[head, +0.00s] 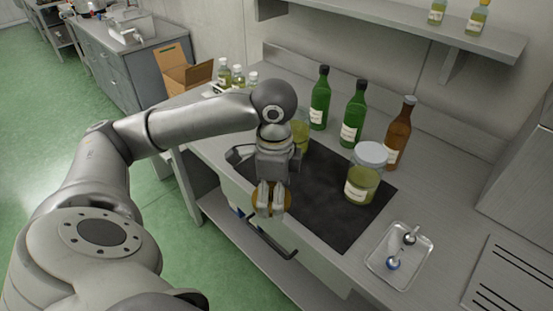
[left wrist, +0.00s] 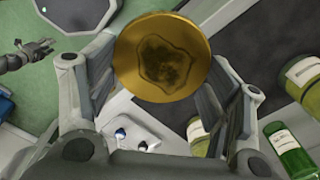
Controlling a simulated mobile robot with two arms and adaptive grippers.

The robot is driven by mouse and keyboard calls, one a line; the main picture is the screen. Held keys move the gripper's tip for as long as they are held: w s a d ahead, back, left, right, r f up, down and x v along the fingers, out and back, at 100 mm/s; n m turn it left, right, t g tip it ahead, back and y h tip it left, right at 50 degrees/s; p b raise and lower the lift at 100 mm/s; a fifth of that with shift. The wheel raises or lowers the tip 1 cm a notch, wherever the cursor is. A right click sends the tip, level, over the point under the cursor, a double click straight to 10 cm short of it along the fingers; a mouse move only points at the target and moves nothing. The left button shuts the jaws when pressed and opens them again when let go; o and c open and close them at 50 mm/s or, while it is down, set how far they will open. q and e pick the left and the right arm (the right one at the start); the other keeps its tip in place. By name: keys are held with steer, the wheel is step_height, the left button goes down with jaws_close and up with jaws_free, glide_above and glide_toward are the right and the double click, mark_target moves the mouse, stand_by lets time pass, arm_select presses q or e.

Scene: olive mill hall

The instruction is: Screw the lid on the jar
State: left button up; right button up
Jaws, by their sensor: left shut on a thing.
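My left gripper (head: 269,207) is shut on a round gold lid (head: 286,204), held in the air over the front edge of the bench. In the left wrist view the lid (left wrist: 162,57) is seen flat-on between the two fingers. A yellow-green jar (head: 302,137) stands behind my left gripper, partly hidden; I cannot make out its mouth. A second labelled jar (head: 362,186) with a pale top stands on the dark mat, right of the gripper. My right gripper (left wrist: 40,48) seems to show small at the left of the wrist view; its jaws are unclear.
Two green bottles (head: 320,100) (head: 354,115) and a brown bottle (head: 400,137) stand behind the dark mat (head: 325,215). A metal tray (head: 376,262) with small items lies at right. Small jars (head: 238,76) and a cardboard box (head: 187,78) are at back left.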

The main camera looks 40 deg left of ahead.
arm_select(q)
steer(key=shift+d, duration=0.1)
steer(key=s+d+f+n, duration=0.1)
steer(key=d+n, duration=0.9)
steer(key=n, duration=0.1)
steer(key=shift+d+f+n, duration=0.2)
steer(key=shift+f+n, duration=0.1)
steer(key=shift+f, duration=0.1)
steer(key=shift+a, duration=0.1)
